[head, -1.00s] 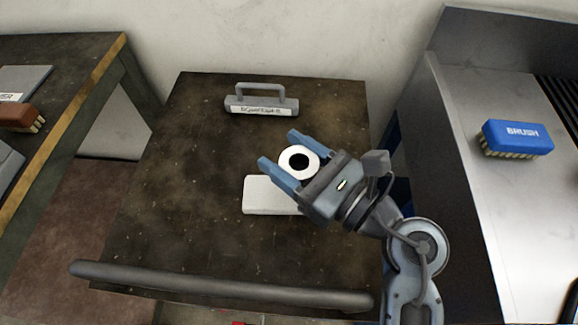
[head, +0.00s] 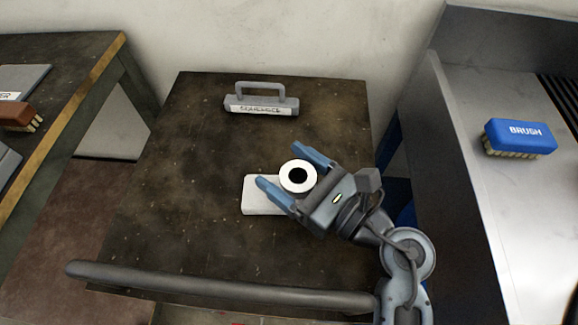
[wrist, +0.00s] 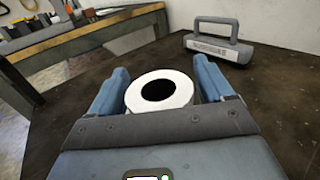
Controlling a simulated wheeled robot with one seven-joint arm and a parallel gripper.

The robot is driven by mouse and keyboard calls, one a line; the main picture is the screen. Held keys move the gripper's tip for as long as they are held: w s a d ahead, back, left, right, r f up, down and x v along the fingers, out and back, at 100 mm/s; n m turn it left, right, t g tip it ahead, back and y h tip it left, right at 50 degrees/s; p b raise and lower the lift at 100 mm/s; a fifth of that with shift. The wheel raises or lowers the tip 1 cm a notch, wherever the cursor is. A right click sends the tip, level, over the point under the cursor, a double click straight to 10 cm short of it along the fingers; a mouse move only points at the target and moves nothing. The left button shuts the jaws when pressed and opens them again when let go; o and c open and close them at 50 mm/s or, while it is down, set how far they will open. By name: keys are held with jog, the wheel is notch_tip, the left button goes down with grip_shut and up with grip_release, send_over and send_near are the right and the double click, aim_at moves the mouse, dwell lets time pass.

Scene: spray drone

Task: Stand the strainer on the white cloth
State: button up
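The strainer (head: 284,180) shows as a white ring with a dark round opening facing up. In the head view it is over the right part of the white cloth (head: 259,197), a pale flat rectangle on the dark table. It looks upright and set down on the cloth, though its base is hidden. My gripper (head: 285,168) is open, with its blue fingers on either side of the strainer and slim gaps beside it. In the wrist view the strainer (wrist: 136,97) sits between the spread fingers. The cloth's right end is hidden by the strainer and gripper.
A grey handled squeegee block (head: 261,105) stands at the back of the table. A grey rail (head: 215,287) runs along the front edge. A blue brush (head: 519,136) lies on the metal counter at right. The table's left side is clear.

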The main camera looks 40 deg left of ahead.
jog(key=shift+r, duration=0.25)
jog(key=d, duration=0.7)
jog(key=shift+s+d+f, duration=0.1)
jog(key=shift+s+d, duration=0.15)
jog(key=shift+s, duration=0.05)
